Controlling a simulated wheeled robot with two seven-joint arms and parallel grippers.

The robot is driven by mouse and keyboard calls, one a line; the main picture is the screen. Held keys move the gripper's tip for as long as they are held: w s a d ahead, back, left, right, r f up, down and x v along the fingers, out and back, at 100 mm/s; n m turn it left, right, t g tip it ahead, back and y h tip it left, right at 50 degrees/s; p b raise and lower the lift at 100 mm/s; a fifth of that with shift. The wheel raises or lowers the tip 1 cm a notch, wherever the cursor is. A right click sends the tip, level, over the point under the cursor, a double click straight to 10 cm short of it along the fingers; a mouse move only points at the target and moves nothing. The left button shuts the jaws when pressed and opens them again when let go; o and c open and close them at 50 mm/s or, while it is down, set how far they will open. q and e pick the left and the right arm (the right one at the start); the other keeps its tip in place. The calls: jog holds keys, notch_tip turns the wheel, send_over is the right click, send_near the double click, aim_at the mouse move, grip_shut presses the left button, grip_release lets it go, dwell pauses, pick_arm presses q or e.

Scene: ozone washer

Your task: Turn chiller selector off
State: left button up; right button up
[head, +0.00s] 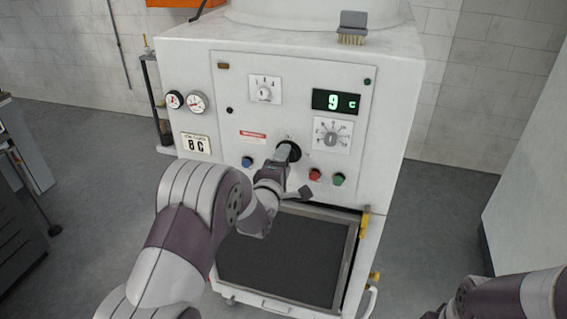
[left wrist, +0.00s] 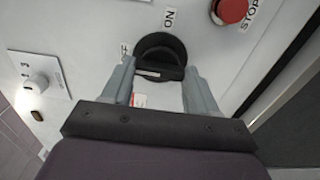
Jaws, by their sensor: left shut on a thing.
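The chiller selector is a black round knob (left wrist: 160,48) on the white front panel. It also shows, partly hidden by my gripper, in the head view (head: 294,150). An ON label (left wrist: 169,18) sits above it, and another label at its left is partly hidden by a finger. A white mark on the knob's grip bar lies nearly level in the left wrist view. My left gripper (left wrist: 160,68) is shut on the knob's grip bar, one finger on each side. It also shows in the head view (head: 284,154). My right gripper is out of view.
The panel holds a red button (head: 315,174), a green button (head: 338,179), a blue button (head: 247,162), a display reading 9 C (head: 336,101) and two dials. A dark tray (head: 347,262) juts out below. A brush (head: 352,27) stands on top.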

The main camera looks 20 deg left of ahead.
pick_arm(q)
jog(key=o, duration=1.1)
jog(key=shift+c, duration=0.2)
jog(key=s+b, duration=0.1)
jog(key=s, duration=1.1)
jog(key=shift+s+a+b, duration=0.25)
jog(key=shift+s+b, duration=0.05)
jog(key=shift+s, duration=0.05)
